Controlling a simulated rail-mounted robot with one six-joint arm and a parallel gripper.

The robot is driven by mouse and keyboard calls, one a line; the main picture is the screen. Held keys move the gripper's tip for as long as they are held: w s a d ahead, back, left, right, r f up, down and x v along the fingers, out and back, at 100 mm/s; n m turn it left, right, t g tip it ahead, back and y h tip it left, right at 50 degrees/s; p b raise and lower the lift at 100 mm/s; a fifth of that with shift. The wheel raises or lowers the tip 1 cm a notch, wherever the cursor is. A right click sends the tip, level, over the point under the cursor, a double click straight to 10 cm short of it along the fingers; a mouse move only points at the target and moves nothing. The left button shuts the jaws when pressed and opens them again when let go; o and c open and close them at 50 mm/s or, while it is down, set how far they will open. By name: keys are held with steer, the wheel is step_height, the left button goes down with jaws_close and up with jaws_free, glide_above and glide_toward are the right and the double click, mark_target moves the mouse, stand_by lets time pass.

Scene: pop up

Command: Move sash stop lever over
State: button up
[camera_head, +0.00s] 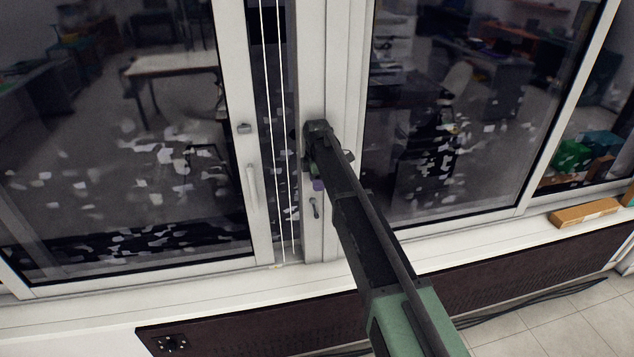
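The windows have white frames, with an upright post (313,240) in the middle. A small dark lever-like fitting (315,208) sits low on this post. I cannot tell for certain whether it is the sash stop lever. A small grey catch (244,128) is on the left sash, above a long pale handle (252,187). My arm reaches up from the lower right, and my gripper (312,150) is at the post, above the dark fitting.
Two thin white cords (283,150) hang in the gap left of the post. A white sill (160,311) runs below, with a dark perforated panel (500,262) under it. An orange-brown block (585,213) lies on the sill at right.

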mark_target(313, 202)
steer(key=shift+w+a+f+b, duration=0.45)
steer(key=shift+w+b, duration=0.1)
steer(key=shift+b, duration=0.15)
steer(key=f+b, duration=0.4)
steer(key=a+f+b, duration=0.1)
steer(key=f+b, duration=0.1)
steer(key=shift+s+f+b, duration=0.1)
steer(key=shift+f+b, duration=0.1)
steer(key=shift+b, duration=0.1)
steer(key=shift+s+d+r, duration=0.15)
steer(key=shift+s, duration=0.1)
steer(key=shift+c, duration=1.4)
steer(key=o, duration=0.6)
steer(key=shift+d+r, duration=0.1)
